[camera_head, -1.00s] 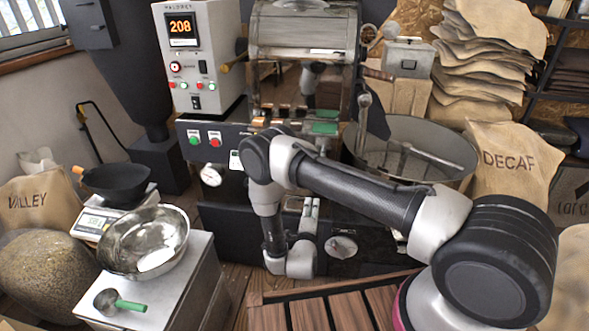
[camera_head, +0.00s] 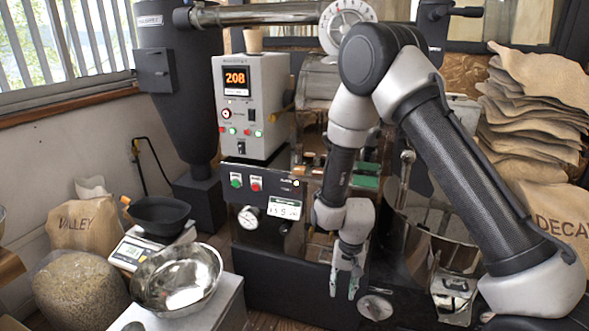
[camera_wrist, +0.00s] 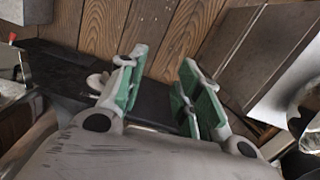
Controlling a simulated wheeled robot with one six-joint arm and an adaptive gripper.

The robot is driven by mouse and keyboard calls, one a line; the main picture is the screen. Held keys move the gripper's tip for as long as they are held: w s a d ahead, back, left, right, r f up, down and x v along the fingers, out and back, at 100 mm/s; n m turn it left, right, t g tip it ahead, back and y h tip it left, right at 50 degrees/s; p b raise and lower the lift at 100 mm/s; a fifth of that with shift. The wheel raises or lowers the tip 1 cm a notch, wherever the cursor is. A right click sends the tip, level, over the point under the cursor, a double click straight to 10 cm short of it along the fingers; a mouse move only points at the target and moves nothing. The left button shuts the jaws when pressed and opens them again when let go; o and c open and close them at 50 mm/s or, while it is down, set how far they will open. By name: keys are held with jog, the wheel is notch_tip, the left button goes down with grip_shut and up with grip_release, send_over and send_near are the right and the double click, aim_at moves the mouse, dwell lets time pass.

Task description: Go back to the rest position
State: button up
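My gripper (camera_head: 347,284) hangs pointing down in front of the roaster's black base in the head view. In the wrist view (camera_wrist: 163,62) its two green-padded fingers stand apart with nothing between them. Wooden floor boards and a dark surface show beyond the fingers. My arm is raised and bent, coming in from the lower right of the head view.
The roaster's control box (camera_head: 252,105) reads 208. A steel bowl (camera_head: 180,297) stands on a metal cabinet at lower left, beside a black pan (camera_head: 158,214) on a scale (camera_head: 131,250). Stacked sacks (camera_head: 530,110) and a DECAF sack (camera_head: 555,215) are at right.

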jog(key=s+d+r+t, duration=0.1)
jog(key=s+d+r, duration=0.5)
jog(key=r, duration=0.7)
jog(key=s+d+r+n+t, duration=0.1)
jog(key=s+d+r, duration=0.5)
jog(key=r, duration=0.8)
jog(key=s+d+r+n+t, duration=0.1)
jog(key=s+d+r+t, duration=0.2)
jog(key=s+d+r, duration=0.3)
jog(key=d+r, duration=0.4)
jog(key=r, duration=0.3)
jog(key=shift+d+r+h, duration=0.3)
jog(key=shift+r, duration=0.05)
jog(key=shift+s, duration=0.1)
